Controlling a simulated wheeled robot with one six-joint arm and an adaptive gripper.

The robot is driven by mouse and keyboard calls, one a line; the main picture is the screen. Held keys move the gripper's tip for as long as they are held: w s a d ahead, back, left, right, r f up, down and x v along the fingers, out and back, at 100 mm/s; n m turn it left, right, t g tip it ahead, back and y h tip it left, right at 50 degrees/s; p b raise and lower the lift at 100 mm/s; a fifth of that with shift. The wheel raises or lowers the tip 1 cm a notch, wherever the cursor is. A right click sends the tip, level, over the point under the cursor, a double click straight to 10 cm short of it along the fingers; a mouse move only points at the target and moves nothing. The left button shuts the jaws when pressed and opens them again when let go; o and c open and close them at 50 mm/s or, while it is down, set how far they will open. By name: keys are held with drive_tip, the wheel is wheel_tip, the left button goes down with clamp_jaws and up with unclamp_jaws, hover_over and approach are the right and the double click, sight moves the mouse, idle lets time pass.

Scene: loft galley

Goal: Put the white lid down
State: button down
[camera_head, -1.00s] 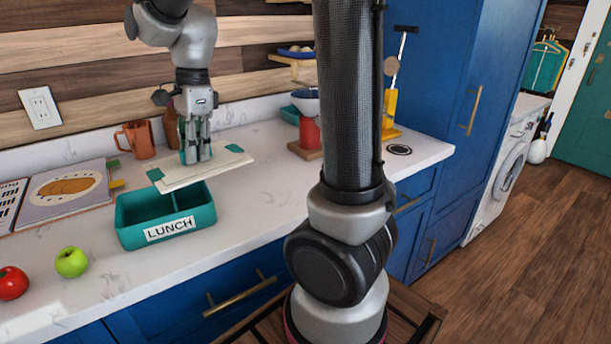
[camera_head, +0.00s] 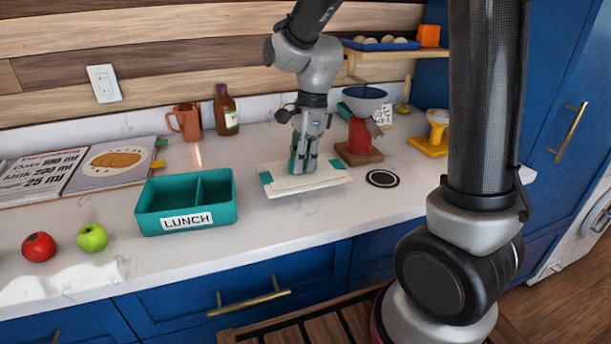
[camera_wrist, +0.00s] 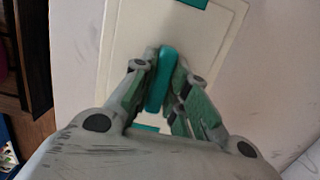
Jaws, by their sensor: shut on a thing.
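The white lid (camera_head: 325,179) is a flat panel with teal end pieces and a teal handle. In the head view it is at or just above the counter, to the right of the lunch box; I cannot tell whether it touches. My gripper (camera_head: 303,165) points down and is shut on the handle. In the wrist view my gripper (camera_wrist: 160,85) has its fingers on both sides of the teal handle (camera_wrist: 161,80), with the white lid (camera_wrist: 215,60) beneath. The teal lunch box (camera_head: 187,222) stands open on the counter, with a divider and no contents visible.
The white counter (camera_head: 290,226) is clear in front of the lid. A black ring mark (camera_head: 382,178) lies right of it. A red stand with a bowl (camera_head: 360,137) is close behind. A green apple (camera_head: 91,237), red apple (camera_head: 39,247), open book (camera_head: 112,163), copper mug (camera_head: 186,121) and bottle (camera_head: 226,112) are left.

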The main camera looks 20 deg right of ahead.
sight(302, 175)
drive_tip(key=shift+f, duration=1.95)
drive_tip(key=shift+f, duration=0.15)
drive_tip(key=c, duration=1.4)
unclamp_jaws()
